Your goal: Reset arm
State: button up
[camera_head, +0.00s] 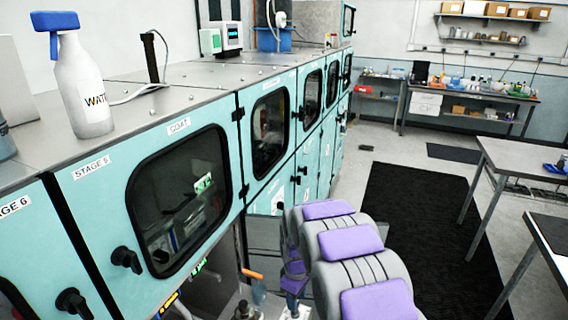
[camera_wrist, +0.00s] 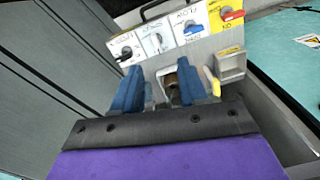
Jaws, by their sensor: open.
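My arm (camera_head: 350,245), grey with purple pads, extends low beside the teal cabinets in the head view. My gripper shows in the wrist view (camera_wrist: 158,90) as two blue fingers standing apart. A brassy round part (camera_wrist: 172,82) shows between the fingers, beyond them; I cannot tell whether anything touches it. A panel of labelled knobs (camera_wrist: 170,38) stands just beyond the fingers, with black, grey, blue and red handles. A small yellow piece (camera_wrist: 213,82) is close beside the right finger. In the head view the fingertips are mostly hidden by the arm.
Teal cabinets (camera_head: 85,200) with dark windows line the left. A white spray bottle (camera_head: 82,90) stands on their metal top. An orange handle (camera_head: 252,273) sticks out near my arm. A black mat (camera_head: 415,220) covers open floor; tables (camera_head: 530,160) stand at the right.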

jog(key=s+d+r+m, duration=0.3)
jog(key=s+d+r, duration=0.1)
jog(key=s+r, duration=0.4)
jog(key=s+d+r+m, duration=0.3)
jog(key=s+r, duration=0.3)
jog(key=s, duration=0.4)
jog(key=s+d+r+m, duration=0.1)
jog(key=s+m, duration=0.1)
jog(key=s, duration=0.8)
jog(key=s+d+r+m+g+b, duration=0.1)
jog(key=s+d+m, duration=0.1)
jog(key=s, duration=0.8)
jog(key=shift+s+d+r+m+b, duration=0.2)
jog(key=shift+s+d+m+b, duration=0.1)
jog(key=shift+m, duration=0.4)
